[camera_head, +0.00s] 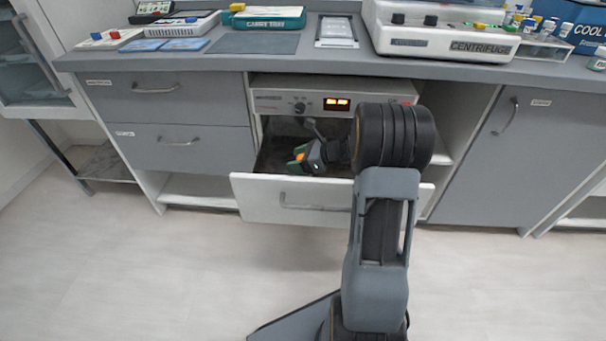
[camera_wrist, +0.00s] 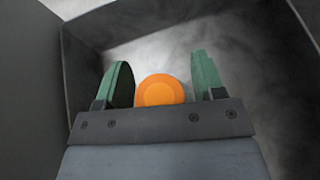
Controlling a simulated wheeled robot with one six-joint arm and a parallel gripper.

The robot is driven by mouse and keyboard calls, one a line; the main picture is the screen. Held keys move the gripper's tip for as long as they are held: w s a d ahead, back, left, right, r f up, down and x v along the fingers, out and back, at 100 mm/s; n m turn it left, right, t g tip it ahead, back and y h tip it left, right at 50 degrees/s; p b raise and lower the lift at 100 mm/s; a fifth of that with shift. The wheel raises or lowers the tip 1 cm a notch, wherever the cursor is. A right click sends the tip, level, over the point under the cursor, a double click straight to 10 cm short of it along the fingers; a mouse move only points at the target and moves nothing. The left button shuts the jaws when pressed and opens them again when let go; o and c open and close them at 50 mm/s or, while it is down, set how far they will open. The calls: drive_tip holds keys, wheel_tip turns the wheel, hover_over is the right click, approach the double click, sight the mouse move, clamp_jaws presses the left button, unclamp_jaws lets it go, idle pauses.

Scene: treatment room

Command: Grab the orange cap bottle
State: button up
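The orange cap (camera_wrist: 160,91) of the bottle shows in the wrist view, between the two green fingers of my gripper (camera_wrist: 163,82). Gaps show on both sides of the cap, so the fingers appear apart from it. The bottle's body is hidden behind the gripper's front plate. In the head view, my gripper (camera_head: 308,158) reaches down into an open drawer (camera_head: 255,199), and a small orange spot (camera_head: 299,157) shows beside it. My arm hides the right part of the drawer.
Grey drawer walls (camera_wrist: 85,70) stand close around the gripper, with misty haze inside. The drawer belongs to a unit with a lit display (camera_head: 337,104) under the counter. On the counter (camera_head: 330,62) stand a centrifuge (camera_head: 440,42), a carry tray (camera_head: 268,17) and several small bottles. The floor is clear.

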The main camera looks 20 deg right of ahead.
clamp_jaws()
idle(0.4)
